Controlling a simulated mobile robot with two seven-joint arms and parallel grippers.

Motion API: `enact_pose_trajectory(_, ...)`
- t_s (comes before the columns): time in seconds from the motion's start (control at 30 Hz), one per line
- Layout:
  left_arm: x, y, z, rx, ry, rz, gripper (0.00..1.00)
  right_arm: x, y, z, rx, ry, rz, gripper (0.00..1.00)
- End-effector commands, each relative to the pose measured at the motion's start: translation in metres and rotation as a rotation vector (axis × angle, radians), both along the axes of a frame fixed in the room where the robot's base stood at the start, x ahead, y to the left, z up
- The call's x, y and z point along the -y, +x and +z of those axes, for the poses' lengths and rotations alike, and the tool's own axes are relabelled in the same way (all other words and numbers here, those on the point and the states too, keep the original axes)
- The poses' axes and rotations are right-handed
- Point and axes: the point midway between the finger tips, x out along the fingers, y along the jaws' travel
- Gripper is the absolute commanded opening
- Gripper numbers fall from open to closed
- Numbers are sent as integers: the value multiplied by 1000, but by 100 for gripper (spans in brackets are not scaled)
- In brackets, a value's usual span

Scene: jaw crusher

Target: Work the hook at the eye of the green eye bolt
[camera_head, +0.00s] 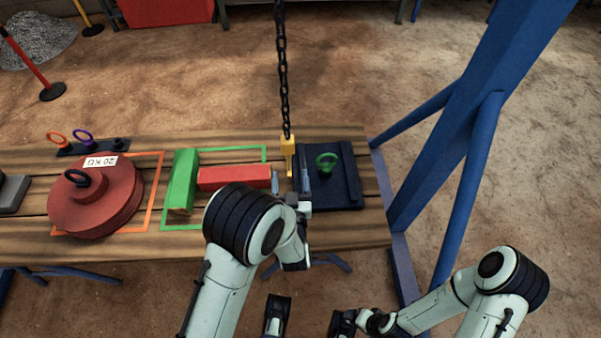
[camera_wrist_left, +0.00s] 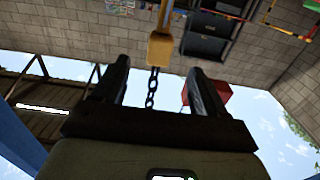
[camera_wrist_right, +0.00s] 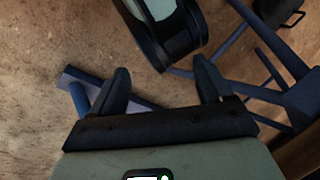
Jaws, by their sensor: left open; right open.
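The yellow hook (camera_head: 289,160) hangs on a dark chain (camera_head: 283,75), just left of the green eye bolt (camera_head: 326,162). The bolt's ring stands up from a dark plate (camera_head: 345,190) on the bench. My left gripper (camera_head: 290,181) is open, with one finger on either side of the hook's lower part; the fingers look apart from it. In the left wrist view the yellow hook block (camera_wrist_left: 160,48) shows beyond and between the open fingers. My right gripper (camera_wrist_right: 163,84) is open and empty, low in front of the bench. Whether the hook touches the bolt's ring cannot be told.
A red block (camera_head: 233,178) and a green block (camera_head: 183,181) lie left of the hook. A red round weight (camera_head: 95,200) with a dark eye bolt stands further left. A blue frame post (camera_head: 460,110) rises right of the bench.

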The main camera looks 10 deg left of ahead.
Motion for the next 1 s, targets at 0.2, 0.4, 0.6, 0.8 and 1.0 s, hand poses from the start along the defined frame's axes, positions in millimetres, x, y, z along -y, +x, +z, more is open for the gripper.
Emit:
enact_pose_trajectory(0.2, -5, 16, 2, 11, 2, 5, 72, 1, 2, -2, 6, -3, -2, 79)
enact_pose_trajectory(0.4, -15, 51, 2, 12, 1, 5, 72, 4, 8, -7, 20, -10, -9, 79)
enact_pose_trajectory(0.6, -26, 89, 1, 10, 2, 4, 72, 8, 16, -14, 42, -21, -18, 79)
enact_pose_trajectory(0.8, -33, 116, 0, 7, 2, 3, 72, 11, 23, -18, 61, -30, -26, 79)
enact_pose_trajectory(1.0, -36, 128, 2, 7, 2, 1, 72, 13, 26, -20, 70, -33, -28, 79)
